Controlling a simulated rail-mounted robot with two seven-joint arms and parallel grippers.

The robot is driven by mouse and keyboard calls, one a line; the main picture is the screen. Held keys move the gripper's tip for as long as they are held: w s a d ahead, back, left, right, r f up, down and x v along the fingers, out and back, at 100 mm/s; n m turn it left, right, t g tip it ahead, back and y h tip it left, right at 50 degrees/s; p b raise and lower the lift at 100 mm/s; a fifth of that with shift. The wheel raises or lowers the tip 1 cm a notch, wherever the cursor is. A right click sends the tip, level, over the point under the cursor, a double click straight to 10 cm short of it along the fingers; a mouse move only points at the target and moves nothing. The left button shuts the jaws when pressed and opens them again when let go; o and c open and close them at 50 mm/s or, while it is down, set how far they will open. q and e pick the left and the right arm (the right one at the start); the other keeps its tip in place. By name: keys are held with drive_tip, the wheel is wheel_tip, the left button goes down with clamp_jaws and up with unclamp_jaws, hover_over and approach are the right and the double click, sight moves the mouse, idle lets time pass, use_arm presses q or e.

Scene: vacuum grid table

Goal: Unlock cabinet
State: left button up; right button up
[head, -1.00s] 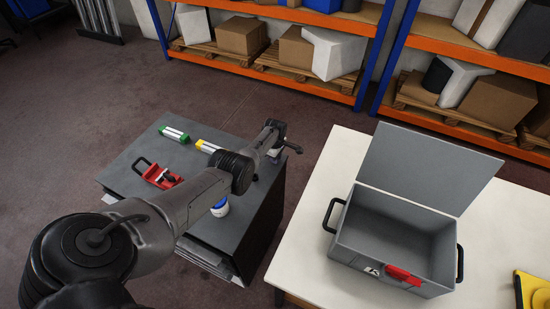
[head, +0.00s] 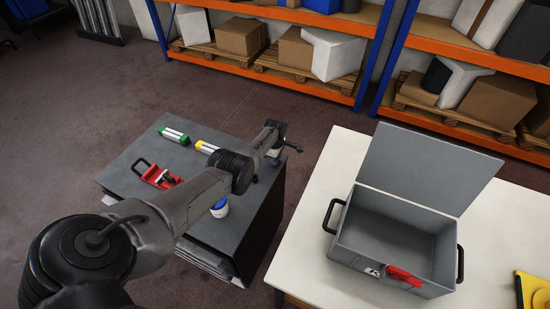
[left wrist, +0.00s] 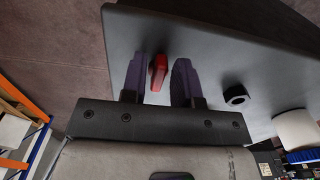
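The dark grey cabinet (head: 262,215) stands left of the white table, with several small items on its flat top. My left gripper (head: 293,147) is at the cabinet's far right corner in the head view, small and partly hidden by my wrist. In the left wrist view its two purple fingers (left wrist: 163,82) are apart, one on each side of a small red piece (left wrist: 158,72). Gaps show beside the red piece, so the fingers do not appear closed on it. A dark flat surface (left wrist: 215,50) lies behind, with a black ring-shaped part (left wrist: 236,95). My right gripper is not in view.
On the cabinet top lie a red clamp-like tool (head: 158,177), a green-and-white tube (head: 173,135), a yellow-and-white tube (head: 206,147) and a blue-and-white round item (head: 220,208). An open grey case (head: 385,255) sits on the white table (head: 310,255). Orange shelving (head: 290,75) stands behind.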

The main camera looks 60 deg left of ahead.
use_arm(q)
drive_tip(key=shift+o, duration=0.8)
wheel_tip(320, 180, up, 14)
drive_tip(key=p, duration=0.8)
drive_tip(key=shift+f, duration=0.15)
